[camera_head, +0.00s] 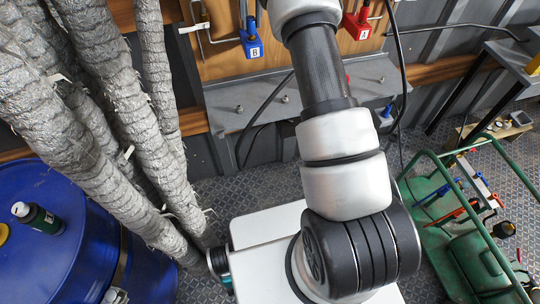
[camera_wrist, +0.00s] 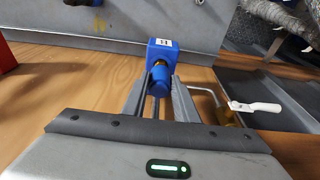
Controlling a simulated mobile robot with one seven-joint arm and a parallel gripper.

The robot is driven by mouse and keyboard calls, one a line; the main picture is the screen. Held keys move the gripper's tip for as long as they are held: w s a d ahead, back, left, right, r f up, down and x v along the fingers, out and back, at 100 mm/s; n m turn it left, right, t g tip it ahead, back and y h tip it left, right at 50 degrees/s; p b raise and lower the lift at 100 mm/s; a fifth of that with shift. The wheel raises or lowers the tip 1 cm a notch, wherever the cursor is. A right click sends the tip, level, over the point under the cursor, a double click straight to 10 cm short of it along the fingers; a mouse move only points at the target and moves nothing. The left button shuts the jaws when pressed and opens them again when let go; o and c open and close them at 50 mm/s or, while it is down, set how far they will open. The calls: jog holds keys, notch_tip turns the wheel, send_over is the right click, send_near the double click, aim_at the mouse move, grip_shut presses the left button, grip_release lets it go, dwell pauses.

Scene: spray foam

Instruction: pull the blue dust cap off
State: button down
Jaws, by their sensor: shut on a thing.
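In the wrist view, a blue block-shaped fitting (camera_wrist: 162,48) with a small white label stands beyond my fingertips. A brass-coloured part shows at its near end. The rounded blue dust cap (camera_wrist: 160,82) is in line with it, between my fingers. My gripper (camera_wrist: 158,92) is shut on the cap. The cap appears against the brass end; I cannot tell whether it is seated or slightly apart. In the head view, a blue fitting marked B (camera_head: 251,44) hangs on the wooden board, and my arm hides the gripper.
A red fitting marked A (camera_head: 357,25) hangs right of my arm. A bent metal pipe and white-handled valve (camera_wrist: 254,107) lie close right of my fingers. Thick grey hoses (camera_head: 135,110) and a blue drum (camera_head: 65,260) stand left; a green cart (camera_head: 455,225) stands right.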

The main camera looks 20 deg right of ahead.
dwell(0.3)
jog(key=shift+s+r+p, duration=0.1)
jog(key=shift+r+p, duration=0.55)
jog(key=shift+s+r, duration=0.1)
jog(key=shift+r, duration=0.05)
dwell(0.7)
jog(key=shift+f+b, duration=0.4)
jog(key=shift+f, duration=0.85)
dwell(0.6)
jog(key=c, duration=1.3)
grip_release()
jog(key=shift+c, duration=0.2)
jog(key=shift+r, duration=0.1)
